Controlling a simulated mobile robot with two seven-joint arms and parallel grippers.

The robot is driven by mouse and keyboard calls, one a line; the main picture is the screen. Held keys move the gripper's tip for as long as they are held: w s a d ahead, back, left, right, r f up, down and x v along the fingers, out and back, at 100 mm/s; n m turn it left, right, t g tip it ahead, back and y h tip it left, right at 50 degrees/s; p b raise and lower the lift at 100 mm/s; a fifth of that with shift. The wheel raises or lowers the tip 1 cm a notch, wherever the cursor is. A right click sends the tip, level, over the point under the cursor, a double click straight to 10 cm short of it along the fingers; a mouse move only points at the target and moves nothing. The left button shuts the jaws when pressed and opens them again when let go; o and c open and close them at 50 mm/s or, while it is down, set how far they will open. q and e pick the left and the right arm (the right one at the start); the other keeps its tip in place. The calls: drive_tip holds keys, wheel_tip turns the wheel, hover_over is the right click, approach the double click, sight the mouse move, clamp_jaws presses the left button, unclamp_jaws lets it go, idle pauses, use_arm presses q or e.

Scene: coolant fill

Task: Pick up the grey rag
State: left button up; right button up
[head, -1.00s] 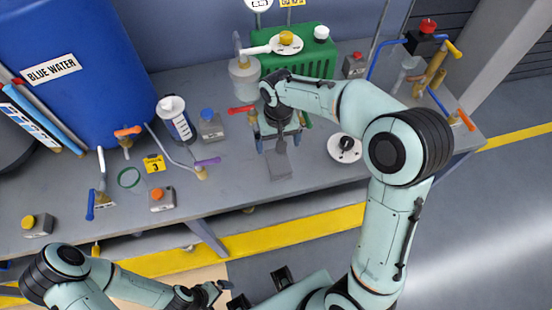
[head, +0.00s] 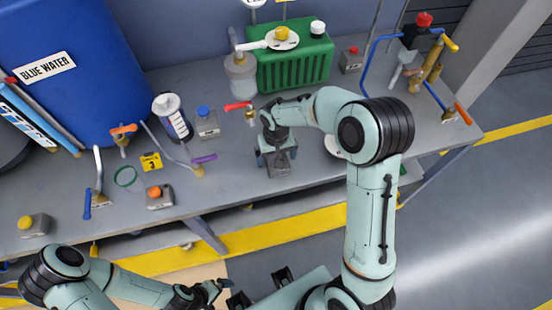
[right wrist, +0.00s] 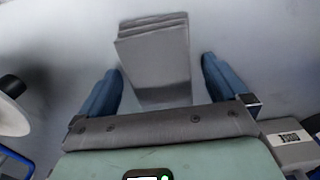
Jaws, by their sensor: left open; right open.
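The grey rag (head: 278,168) is a folded grey cloth lying flat on the workbench near its front edge. In the right wrist view the rag (right wrist: 155,55) lies between and beyond the two blue fingers, with bare bench on both sides. My right gripper (right wrist: 160,72) is open and empty above it, its fingers apart from the cloth; in the head view the right gripper (head: 277,158) partly hides the rag. My left gripper (head: 215,291) is open and empty, low in front of the bench, far from the rag.
A green canister (head: 305,65) and a clear jug (head: 241,75) stand behind the right gripper. A red-handled valve (head: 240,106) is just left of it. A white round lid, partly hidden, lies to the right. Bottles and valves crowd the left bench.

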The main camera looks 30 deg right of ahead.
drive_tip(key=c, duration=1.2)
use_arm(q)
drive_tip(key=shift+w+r+p, duration=0.4)
drive_tip(key=shift+r+p, duration=0.1)
drive_tip(key=shift+r, duration=0.15)
drive_tip(key=shift+w+r+p, duration=0.4)
drive_tip(key=shift+r+p, duration=0.1)
drive_tip(key=shift+r, duration=0.1)
use_arm(e)
drive_tip(key=shift+r, duration=10)
